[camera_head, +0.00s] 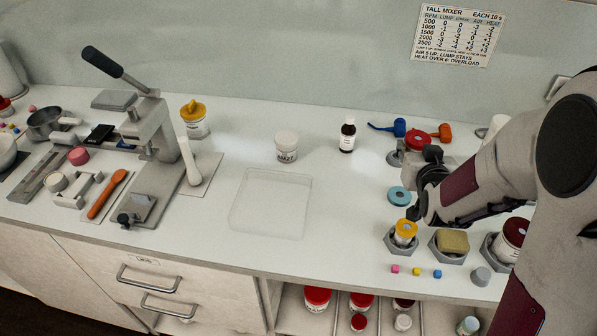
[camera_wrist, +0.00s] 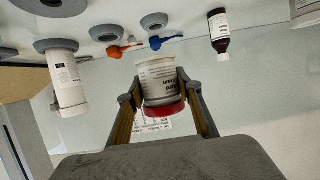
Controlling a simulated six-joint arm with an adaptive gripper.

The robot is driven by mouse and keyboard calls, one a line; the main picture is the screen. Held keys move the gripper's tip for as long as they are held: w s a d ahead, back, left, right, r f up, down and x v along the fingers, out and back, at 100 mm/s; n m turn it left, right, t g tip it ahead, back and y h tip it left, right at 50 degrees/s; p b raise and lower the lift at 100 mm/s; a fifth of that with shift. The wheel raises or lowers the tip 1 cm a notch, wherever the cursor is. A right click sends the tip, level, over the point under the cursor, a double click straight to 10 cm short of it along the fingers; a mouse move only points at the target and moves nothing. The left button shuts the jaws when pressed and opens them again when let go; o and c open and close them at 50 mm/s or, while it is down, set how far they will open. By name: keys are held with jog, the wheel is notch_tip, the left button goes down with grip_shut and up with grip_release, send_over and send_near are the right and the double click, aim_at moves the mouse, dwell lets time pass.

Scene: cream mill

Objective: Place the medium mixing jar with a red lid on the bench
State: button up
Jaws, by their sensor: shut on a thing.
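My gripper (camera_wrist: 162,95) is shut on a white jar (camera_wrist: 157,72) with a red lid (camera_wrist: 165,109) and a printed label. In the wrist view the jar sits between the two fingers, lid toward the bottom of the picture, with the bench along the top. In the head view the red lid (camera_head: 416,139) shows just beyond my dark gripper, at the right of the bench (camera_head: 345,215); my gripper partly hides the jar's body. I cannot tell whether the jar's base touches the bench.
A clear shallow tray (camera_head: 236,222) lies mid-bench, with a white jar (camera_head: 286,153) and brown bottle (camera_head: 348,134) behind it. Blue (camera_head: 397,127) and orange (camera_head: 442,131) scoops lie behind my gripper. Holders with a yellow-topped jar (camera_head: 405,230) and sponge (camera_head: 453,240) stand in front. A press (camera_head: 158,125) stands left.

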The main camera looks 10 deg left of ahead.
jog(key=s+a+n+g+y, duration=0.2)
jog(key=a+n+y, duration=0.4)
jog(key=a, duration=0.9)
jog(key=shift+s+a+r+n+g+y, duration=0.2)
jog(key=shift+s+r+n+g+y, duration=0.2)
jog(key=shift+s+y, duration=0.35)
jog(key=shift+f, duration=0.2)
jog(key=shift+f, duration=2.8)
jog(key=shift+f, duration=0.1)
jog(key=shift+f, duration=2)
